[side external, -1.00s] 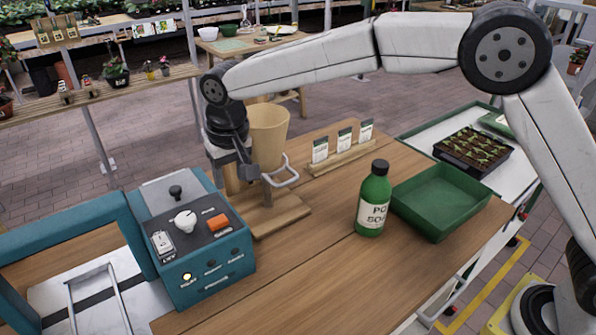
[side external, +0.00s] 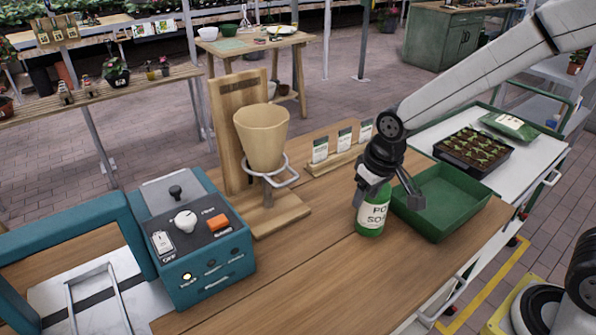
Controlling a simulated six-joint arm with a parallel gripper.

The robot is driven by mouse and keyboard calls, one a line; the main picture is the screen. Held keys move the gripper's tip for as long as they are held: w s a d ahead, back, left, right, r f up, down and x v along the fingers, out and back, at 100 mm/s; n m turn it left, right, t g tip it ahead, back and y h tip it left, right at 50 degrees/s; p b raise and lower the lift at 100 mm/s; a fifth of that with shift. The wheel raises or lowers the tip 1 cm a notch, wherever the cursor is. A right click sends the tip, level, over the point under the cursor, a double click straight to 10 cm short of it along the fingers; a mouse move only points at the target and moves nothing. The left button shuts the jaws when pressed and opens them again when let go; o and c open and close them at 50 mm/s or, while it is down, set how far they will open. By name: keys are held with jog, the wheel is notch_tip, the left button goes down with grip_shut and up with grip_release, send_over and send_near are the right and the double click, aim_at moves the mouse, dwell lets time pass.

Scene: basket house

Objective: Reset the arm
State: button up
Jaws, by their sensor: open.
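My gripper (side external: 390,190) points down over the right part of the wooden table (side external: 330,260). Its fingers are apart. A green bottle with a white label (side external: 372,218) stands upright there, its cap and upper part hidden behind my gripper. One finger overlaps the bottle in the picture and the other overlaps the green tray (side external: 462,190). I cannot tell whether the gripper touches the bottle.
A tan cup (side external: 262,135) sits in a wire ring on a wooden stand (side external: 232,120). A teal control box (side external: 205,245) stands at the left. Seed packets (side external: 343,140) stand behind my gripper. The table's front middle is clear.

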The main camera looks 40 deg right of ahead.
jog(key=s+d+f, duration=0.2)
jog(key=s+d, duration=0.2)
jog(key=s, duration=0.4)
jog(key=shift+s+d+f, duration=0.2)
jog(key=shift+s+f, duration=0.1)
jog(key=shift+f, duration=0.05)
